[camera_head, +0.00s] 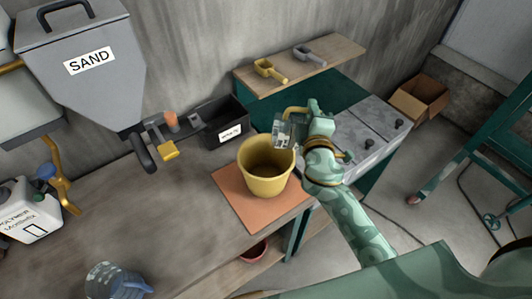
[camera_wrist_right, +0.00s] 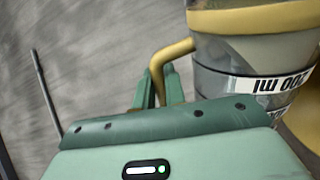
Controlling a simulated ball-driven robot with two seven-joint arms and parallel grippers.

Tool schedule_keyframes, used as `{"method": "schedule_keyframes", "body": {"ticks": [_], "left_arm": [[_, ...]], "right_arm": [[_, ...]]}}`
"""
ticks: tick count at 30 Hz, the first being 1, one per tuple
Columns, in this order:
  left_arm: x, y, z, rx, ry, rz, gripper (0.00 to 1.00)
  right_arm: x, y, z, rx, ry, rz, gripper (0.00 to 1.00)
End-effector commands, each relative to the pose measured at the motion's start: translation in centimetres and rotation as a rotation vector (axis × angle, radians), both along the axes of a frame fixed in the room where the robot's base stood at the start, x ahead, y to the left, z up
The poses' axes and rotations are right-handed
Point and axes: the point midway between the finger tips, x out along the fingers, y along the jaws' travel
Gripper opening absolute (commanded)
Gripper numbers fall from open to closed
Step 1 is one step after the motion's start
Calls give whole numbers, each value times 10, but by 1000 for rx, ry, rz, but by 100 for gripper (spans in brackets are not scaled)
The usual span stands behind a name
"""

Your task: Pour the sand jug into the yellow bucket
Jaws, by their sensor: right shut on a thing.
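The yellow bucket (camera_head: 265,186) stands upright and open on an orange-brown mat (camera_head: 232,202) at the workbench's right end. My right gripper (camera_head: 299,118) is at the bucket's far right side, shut on the yellow handle of a clear jug (camera_head: 282,134). In the right wrist view, the gripper's fingers (camera_wrist_right: 158,88) close on the handle, and the jug (camera_wrist_right: 245,55) shows a yellow band and an upside-down "200 ml" label. The jug is close to the bucket's rim; its contents are unclear. A yellow surface, likely the bucket, shows at the right edge. My left gripper is out of view.
A grey SAND hopper (camera_head: 85,70) hangs at the back left. A black labelled bin (camera_head: 222,125) stands behind the bucket. A jug with a blue handle (camera_head: 118,283) and a white canister (camera_head: 30,215) are at left. Two scoops lie on a wooden shelf (camera_head: 330,58).

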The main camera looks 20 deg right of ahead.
Motion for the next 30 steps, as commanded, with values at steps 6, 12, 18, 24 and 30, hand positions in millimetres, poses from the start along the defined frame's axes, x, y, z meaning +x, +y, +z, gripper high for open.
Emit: {"method": "schedule_keyframes", "body": {"ticks": [6, 12, 18, 24, 30], "left_arm": [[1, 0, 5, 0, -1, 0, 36], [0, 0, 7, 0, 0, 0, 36], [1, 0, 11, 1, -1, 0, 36], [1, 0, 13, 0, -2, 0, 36], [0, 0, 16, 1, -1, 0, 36]], "right_arm": [[2, 4, 6, -29, 3, -1, 0], [3, 7, 7, -55, 11, -1, 0], [3, 11, 11, -81, 18, 0, 0], [4, 14, 13, -107, 25, 0, 0], [5, 17, 14, -134, 33, 0, 0]]}}
